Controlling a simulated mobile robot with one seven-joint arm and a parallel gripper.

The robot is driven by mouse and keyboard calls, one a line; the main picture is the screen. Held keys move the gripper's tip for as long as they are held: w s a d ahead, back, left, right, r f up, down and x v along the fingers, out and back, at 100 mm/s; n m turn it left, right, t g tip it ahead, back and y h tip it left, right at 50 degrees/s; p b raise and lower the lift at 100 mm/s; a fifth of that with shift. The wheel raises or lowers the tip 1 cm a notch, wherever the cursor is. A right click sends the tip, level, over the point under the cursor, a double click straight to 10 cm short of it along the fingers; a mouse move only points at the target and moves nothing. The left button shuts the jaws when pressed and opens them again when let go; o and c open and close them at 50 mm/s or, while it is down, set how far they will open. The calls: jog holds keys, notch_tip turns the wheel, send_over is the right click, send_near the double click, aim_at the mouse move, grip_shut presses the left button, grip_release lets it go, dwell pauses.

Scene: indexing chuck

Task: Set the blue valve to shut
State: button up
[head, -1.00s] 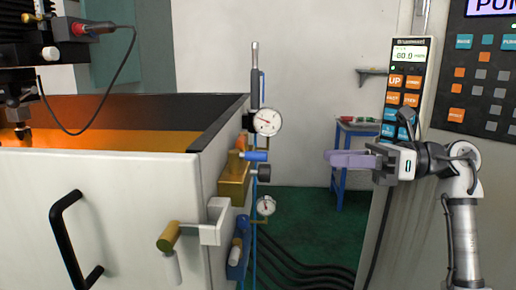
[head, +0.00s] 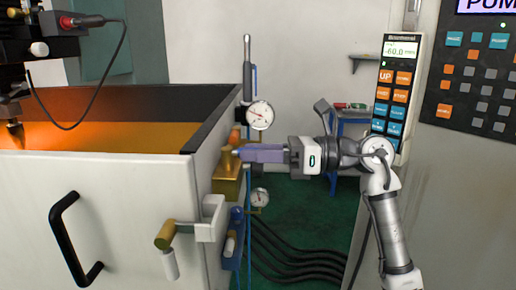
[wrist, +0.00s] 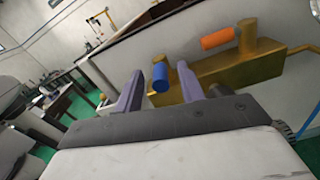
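The blue valve's handle (wrist: 160,75) shows in the wrist view as a short blue cylinder beside the brass manifold (wrist: 225,68). My gripper (wrist: 161,85) is open, with one purple-grey finger on each side of the blue handle. Gaps show between handle and fingers, so it does not look clamped. In the head view my gripper (head: 240,153) reaches left to the brass manifold (head: 228,182) on the side of the machine, and its fingers hide most of the blue handle. Which way the handle points now is hard to tell.
An orange valve handle (wrist: 217,38) sits beyond the blue one on the same manifold. A pressure gauge (head: 260,115) is just above my gripper, a second gauge (head: 259,198) below. A brass-ended lever (head: 166,235) sticks out lower left. The control pendant (head: 395,95) hangs behind my arm.

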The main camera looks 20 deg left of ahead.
grip_shut()
dwell(0.3)
